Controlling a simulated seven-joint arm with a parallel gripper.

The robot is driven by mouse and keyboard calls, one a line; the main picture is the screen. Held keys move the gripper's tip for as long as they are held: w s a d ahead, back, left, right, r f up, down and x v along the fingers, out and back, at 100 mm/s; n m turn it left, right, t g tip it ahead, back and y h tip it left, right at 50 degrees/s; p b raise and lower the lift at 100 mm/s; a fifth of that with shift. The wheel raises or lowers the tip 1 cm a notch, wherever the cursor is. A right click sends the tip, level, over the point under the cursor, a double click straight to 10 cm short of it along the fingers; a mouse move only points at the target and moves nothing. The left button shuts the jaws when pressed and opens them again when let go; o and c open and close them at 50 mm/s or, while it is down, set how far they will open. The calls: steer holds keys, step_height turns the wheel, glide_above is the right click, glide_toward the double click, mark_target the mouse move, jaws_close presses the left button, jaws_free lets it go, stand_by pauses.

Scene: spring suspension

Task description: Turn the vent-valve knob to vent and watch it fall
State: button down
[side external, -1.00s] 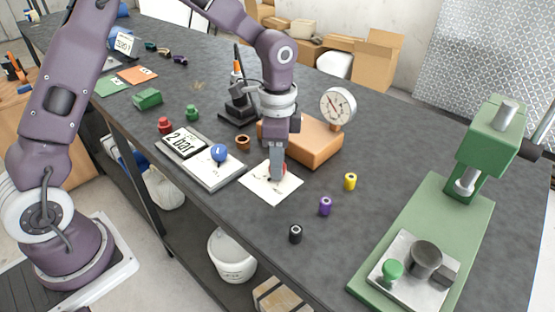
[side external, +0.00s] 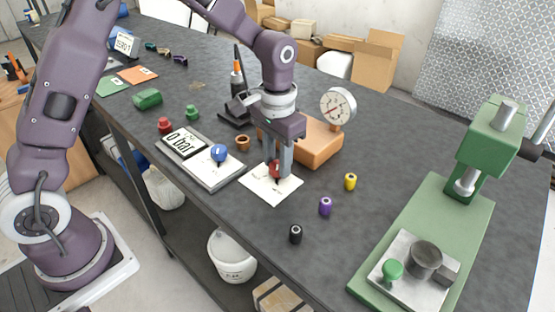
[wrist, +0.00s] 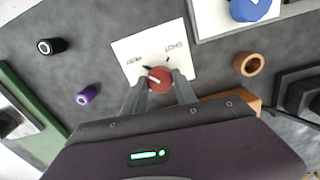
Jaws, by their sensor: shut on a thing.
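The red vent-valve knob (wrist: 159,79) sits on a white plate (wrist: 125,47) marked with words that look like "VENT" and "SHUT"; its pale pointer line shows in the wrist view. In the side view the knob (side external: 275,170) is between my fingers, on the plate (side external: 258,187). My gripper (wrist: 159,84) is shut on the knob, one finger on each side. The round dial gauge (side external: 338,104) stands on an orange block (side external: 318,143). The display panel (side external: 184,143) reads "0 bar", beside a blue knob (side external: 219,153).
Small black (side external: 295,233), purple (side external: 325,205) and yellow (side external: 350,181) cylinders stand right of the plate. A copper ring (side external: 243,142) lies to its left. A green press (side external: 440,225) occupies the table's right end. Bare table lies between.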

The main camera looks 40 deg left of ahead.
mark_target(277, 165)
steer(key=shift+n, duration=0.5)
steer(key=c, duration=1)
jaws_free()
step_height(277, 165, up, 7)
steer(key=shift+r, duration=0.1)
